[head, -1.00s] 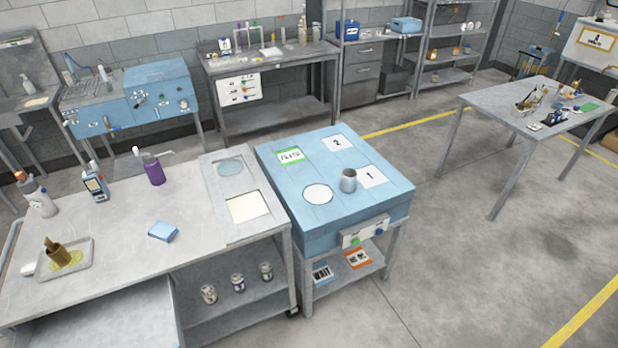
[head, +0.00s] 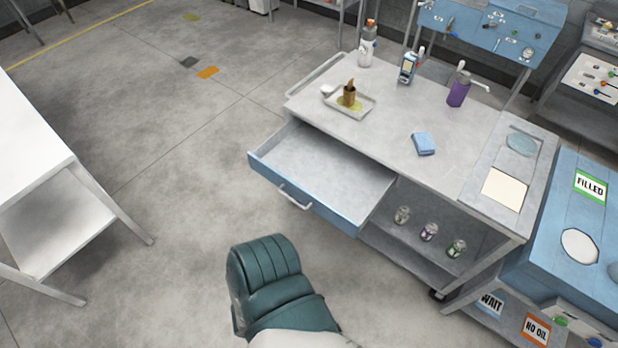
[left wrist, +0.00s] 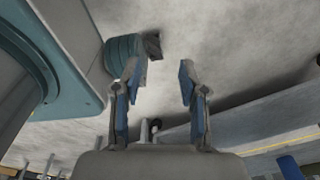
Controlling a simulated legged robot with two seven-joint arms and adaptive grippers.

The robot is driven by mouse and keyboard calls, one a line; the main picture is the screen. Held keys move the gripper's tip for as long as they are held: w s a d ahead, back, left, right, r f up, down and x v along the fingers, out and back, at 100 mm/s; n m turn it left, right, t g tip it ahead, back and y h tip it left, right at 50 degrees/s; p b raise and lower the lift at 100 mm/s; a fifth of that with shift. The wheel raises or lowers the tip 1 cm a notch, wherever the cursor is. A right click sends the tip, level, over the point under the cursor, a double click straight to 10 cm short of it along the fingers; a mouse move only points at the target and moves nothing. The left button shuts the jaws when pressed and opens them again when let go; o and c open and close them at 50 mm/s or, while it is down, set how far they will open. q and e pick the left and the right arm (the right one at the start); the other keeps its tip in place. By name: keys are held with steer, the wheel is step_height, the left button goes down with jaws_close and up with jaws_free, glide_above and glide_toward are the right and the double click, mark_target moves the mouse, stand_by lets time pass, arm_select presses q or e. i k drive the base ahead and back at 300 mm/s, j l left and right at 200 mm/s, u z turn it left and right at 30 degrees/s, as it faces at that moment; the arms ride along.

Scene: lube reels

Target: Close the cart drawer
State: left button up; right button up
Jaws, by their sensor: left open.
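The cart drawer (head: 325,172) is pulled out of the near left side of the grey cart (head: 390,122). It is open and its inside is empty. Its blue front (head: 318,205) carries a pale bar handle (head: 294,198). My left gripper (left wrist: 163,77) shows in the left wrist view with its two fingers apart and nothing between them. Its fingers do not show in the head view, so I cannot tell its distance from the drawer. A long grey surface lies at the right of the wrist view; I cannot tell what it is. My right gripper is not in view.
On the cart top are a tray (head: 368,110), a blue sponge-like block (head: 423,143), a purple bottle (head: 458,88) and a handheld device (head: 408,66). Jars stand on the lower shelf (head: 420,240). A white table (head: 38,130) stands at left. Floor (head: 170,150) between is clear.

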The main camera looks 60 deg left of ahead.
mark_target(345, 185)
steer(key=u, duration=2.3)
